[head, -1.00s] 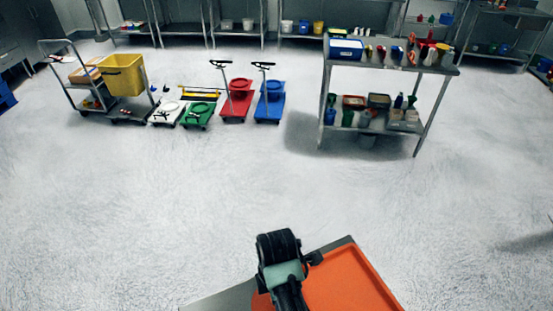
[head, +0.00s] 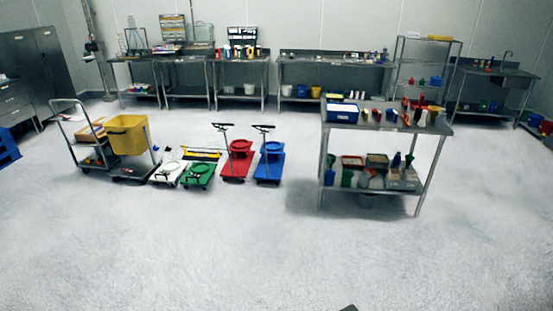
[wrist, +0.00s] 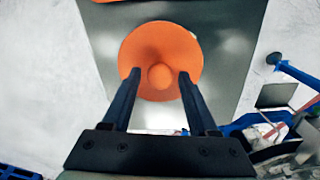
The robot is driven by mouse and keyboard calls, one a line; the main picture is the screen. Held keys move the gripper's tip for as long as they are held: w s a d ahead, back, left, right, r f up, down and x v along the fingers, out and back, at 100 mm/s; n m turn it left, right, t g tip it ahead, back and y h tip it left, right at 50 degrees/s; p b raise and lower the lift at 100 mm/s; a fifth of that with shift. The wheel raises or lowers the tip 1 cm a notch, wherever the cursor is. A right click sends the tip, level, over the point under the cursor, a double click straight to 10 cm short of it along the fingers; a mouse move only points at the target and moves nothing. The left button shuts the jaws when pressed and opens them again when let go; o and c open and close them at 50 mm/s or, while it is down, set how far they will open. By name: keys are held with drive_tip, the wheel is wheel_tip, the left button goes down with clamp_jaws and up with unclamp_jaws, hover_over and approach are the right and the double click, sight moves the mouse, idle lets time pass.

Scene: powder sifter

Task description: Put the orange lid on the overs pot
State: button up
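A round orange lid (wrist: 150,42) with a round knob (wrist: 160,76) in its middle lies over a grey steel surface (wrist: 232,22) in the wrist view. My gripper (wrist: 159,72) is open, with one finger on each side of the knob and a visible gap to it. Whether the fingertips are level with the knob or above it I cannot tell. I cannot make out the overs pot in either view. My gripper and the lid are not in the head view.
An orange edge (wrist: 150,1) shows at the top of the wrist view. A blue bin with mixed things (wrist: 262,128) stands at lower right. In the head view, a steel table (head: 385,122) with bottles, several trolleys (head: 238,160) and open floor (head: 200,250) lie ahead.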

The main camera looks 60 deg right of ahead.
drive_tip(key=shift+o, duration=0.4)
drive_tip(key=shift+r, duration=0.1)
drive_tip(key=shift+r, duration=0.25)
wheel_tip(320, 180, up, 12)
drive_tip(key=b, duration=0.1)
drive_tip(key=shift+f, duration=0.1)
